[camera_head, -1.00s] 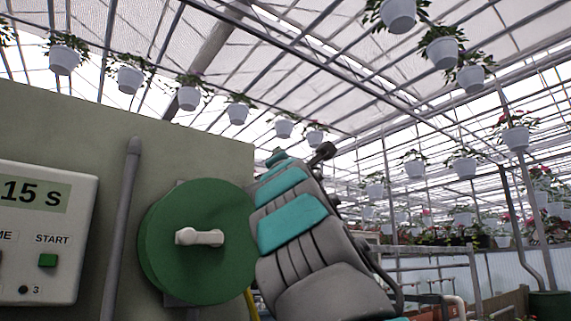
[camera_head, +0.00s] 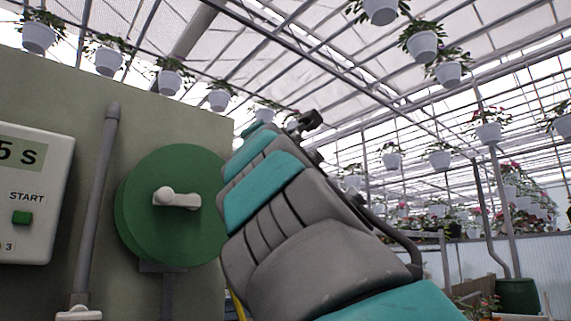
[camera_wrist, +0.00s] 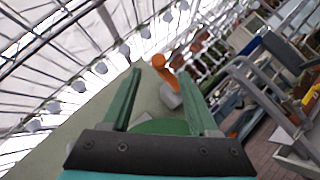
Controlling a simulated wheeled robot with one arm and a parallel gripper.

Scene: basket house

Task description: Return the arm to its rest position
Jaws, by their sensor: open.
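My arm (camera_head: 290,235), grey with teal panels, fills the lower middle of the head view and reaches up and away beside the wall panel. In the wrist view my gripper (camera_wrist: 161,76) shows two green fingers standing wide apart, with nothing held between them. An orange and grey thing (camera_wrist: 160,63) appears beyond the fingertips; I cannot tell what it is. Part of a green disc shows low between the fingers. My gripper cannot be made out clearly in the head view.
A grey-green panel (camera_head: 60,110) stands at left, with a green round wheel (camera_head: 150,225) with a white handle close beside my arm, a grey pipe (camera_head: 97,200) and a timer box (camera_head: 30,180). White pots hang overhead. A dark green barrel (camera_head: 518,297) stands at right.

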